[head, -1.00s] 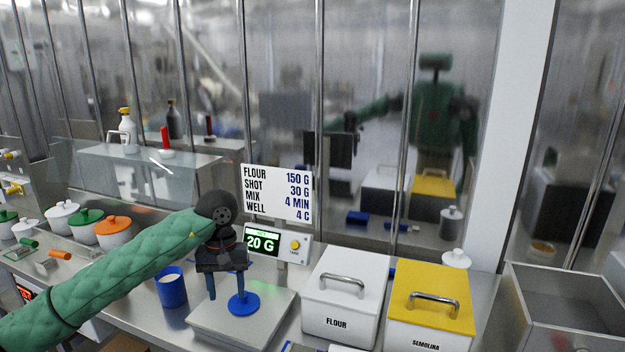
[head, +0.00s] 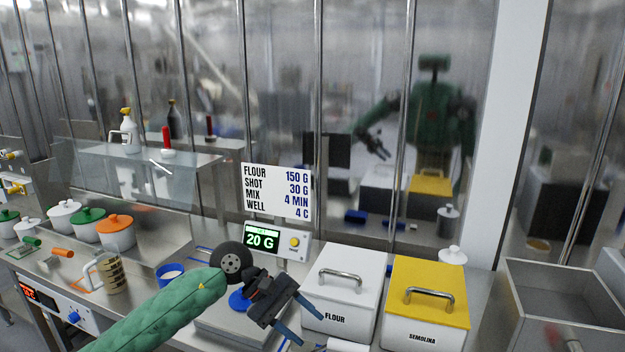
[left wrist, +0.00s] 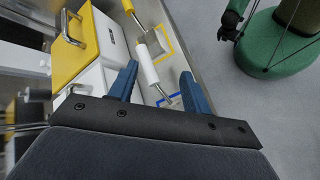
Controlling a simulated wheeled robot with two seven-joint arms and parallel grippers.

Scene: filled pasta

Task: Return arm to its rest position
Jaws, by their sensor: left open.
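My left gripper (head: 303,325) comes in on a green sleeved arm at the lower middle of the head view. Its two blue fingers are spread apart and hold nothing. It is in front of the white flour bin (head: 345,285), to the right of the scale (head: 212,325). In the left wrist view the open fingers (left wrist: 163,85) show above the counter, with a white-handled tool (left wrist: 148,65) beyond them. My right gripper is not in view.
A yellow-lidded semolina bin (head: 428,310) stands right of the flour bin. A blue cup (head: 168,275) and a measuring jug (head: 108,273) stand left of the scale. A steel bin (head: 550,310) is at the right. The scale display (head: 262,240) reads 20 G.

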